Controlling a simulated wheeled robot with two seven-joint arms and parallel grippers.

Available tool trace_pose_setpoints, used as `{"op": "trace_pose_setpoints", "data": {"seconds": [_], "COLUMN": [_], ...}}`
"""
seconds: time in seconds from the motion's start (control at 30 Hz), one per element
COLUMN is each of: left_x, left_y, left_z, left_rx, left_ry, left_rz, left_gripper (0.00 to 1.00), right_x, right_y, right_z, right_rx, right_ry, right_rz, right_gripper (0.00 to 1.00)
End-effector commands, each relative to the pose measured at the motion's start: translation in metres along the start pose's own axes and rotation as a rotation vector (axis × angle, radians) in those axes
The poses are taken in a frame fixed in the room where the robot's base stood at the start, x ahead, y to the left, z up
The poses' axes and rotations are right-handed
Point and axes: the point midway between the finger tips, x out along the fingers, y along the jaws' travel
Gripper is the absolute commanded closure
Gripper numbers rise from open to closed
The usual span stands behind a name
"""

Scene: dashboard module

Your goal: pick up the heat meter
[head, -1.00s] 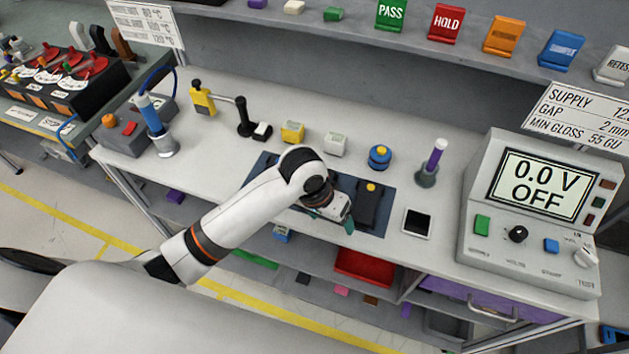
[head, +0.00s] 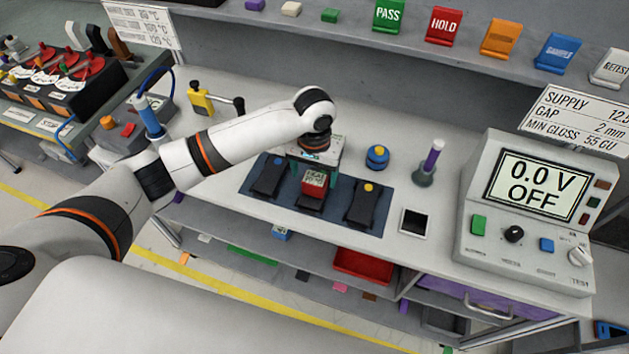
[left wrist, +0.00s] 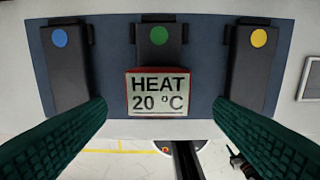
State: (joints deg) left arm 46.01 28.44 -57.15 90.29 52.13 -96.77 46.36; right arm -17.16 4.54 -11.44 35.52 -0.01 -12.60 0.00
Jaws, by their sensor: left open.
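The heat meter (head: 314,183) is a small red block with a pale plate reading HEAT 20 °C. It appears over the middle one of three black blocks on a dark blue mat. In the left wrist view the heat meter (left wrist: 157,93) is in the centre, below the green dot of the middle block (left wrist: 158,42). My left gripper (head: 312,170) is above the mat, pointing down. Its green fingers are open, one on each side of the heat meter, with visible gaps in the wrist view. Its underside is hidden. My right gripper is not in view.
The mat (head: 258,205) also bears a left block with a blue dot (left wrist: 59,38) and a right block with a yellow dot (head: 368,187). A blue round item (head: 377,157), a purple-topped holder (head: 427,165) and a display unit (head: 530,200) stand to the right.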

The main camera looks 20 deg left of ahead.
Motion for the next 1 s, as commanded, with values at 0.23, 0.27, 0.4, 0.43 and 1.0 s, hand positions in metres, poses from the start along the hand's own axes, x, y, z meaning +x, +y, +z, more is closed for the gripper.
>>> {"op": "trace_pose_setpoints", "data": {"seconds": [0.23, 0.27, 0.4, 0.43, 1.0], "left_x": [0.02, 0.025, 0.046, 0.049, 0.056], "left_y": [0.001, 0.002, 0.002, 0.002, 0.002], "left_z": [0.005, 0.007, 0.009, 0.009, 0.009], "left_rx": [-0.001, -0.001, 0.0, 0.001, 0.002], "left_ry": [0.001, 0.002, 0.001, 0.001, -0.002], "left_rz": [0.0, 0.001, 0.0, 0.0, -0.001], "left_gripper": [0.24, 0.24, 0.24, 0.24, 0.65], "right_x": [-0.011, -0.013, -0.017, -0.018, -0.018], "right_y": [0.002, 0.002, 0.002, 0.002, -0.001], "right_z": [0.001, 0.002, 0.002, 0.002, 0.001], "right_rx": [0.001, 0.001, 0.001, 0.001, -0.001], "right_ry": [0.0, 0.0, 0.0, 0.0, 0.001], "right_rz": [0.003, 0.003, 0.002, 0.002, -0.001], "right_gripper": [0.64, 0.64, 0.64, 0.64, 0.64]}}
